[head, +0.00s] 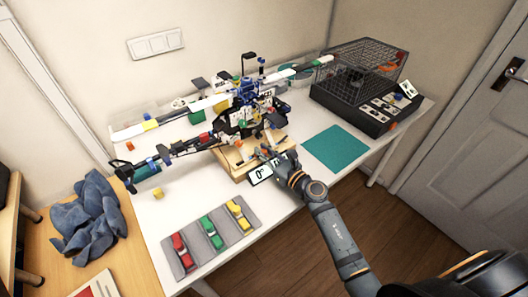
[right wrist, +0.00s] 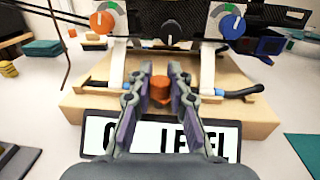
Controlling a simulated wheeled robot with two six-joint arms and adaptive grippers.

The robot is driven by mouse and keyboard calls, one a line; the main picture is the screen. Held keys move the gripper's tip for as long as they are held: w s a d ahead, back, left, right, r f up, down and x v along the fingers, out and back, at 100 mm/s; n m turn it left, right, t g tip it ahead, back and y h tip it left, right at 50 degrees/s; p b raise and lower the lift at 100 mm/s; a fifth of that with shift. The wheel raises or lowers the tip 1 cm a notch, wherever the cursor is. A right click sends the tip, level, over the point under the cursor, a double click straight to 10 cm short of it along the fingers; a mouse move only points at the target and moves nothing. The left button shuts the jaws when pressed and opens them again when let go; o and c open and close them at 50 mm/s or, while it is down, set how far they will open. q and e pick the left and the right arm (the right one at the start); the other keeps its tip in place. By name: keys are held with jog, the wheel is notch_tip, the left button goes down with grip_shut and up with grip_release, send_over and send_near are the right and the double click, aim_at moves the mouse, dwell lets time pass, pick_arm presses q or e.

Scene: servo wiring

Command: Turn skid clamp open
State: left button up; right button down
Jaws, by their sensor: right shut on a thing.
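A drone-like model (head: 245,105) with long arms stands on a wooden block (head: 228,160) in the head view. In the right wrist view, the wooden block (right wrist: 235,118) carries two white skid legs, a dark bar and an orange knob (right wrist: 160,88), which looks like the skid clamp's. My right gripper (right wrist: 160,98) has its fingers on both sides of this knob and is shut on it. In the head view my right gripper (head: 277,160) is at the block's front edge and covers the knob. The clamp's jaw position cannot be made out. My left gripper is out of view.
A white label plate (right wrist: 160,138) sits just below my right fingers. Orange (right wrist: 101,22) and blue (right wrist: 232,26) dial knobs are above. A wire cage (head: 358,70) stands back right, a teal mat (head: 335,148) right, and a grey tray (head: 190,226) with coloured pieces front left.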

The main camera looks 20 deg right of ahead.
dwell(0.8)
jog(key=c, duration=1.3)
grip_release()
jog(key=shift+o, duration=0.2)
jog(key=v, duration=1.2)
jog(key=shift+s, duration=0.1)
jog(key=shift+o, duration=0.2)
jog(key=shift+d, duration=0.1)
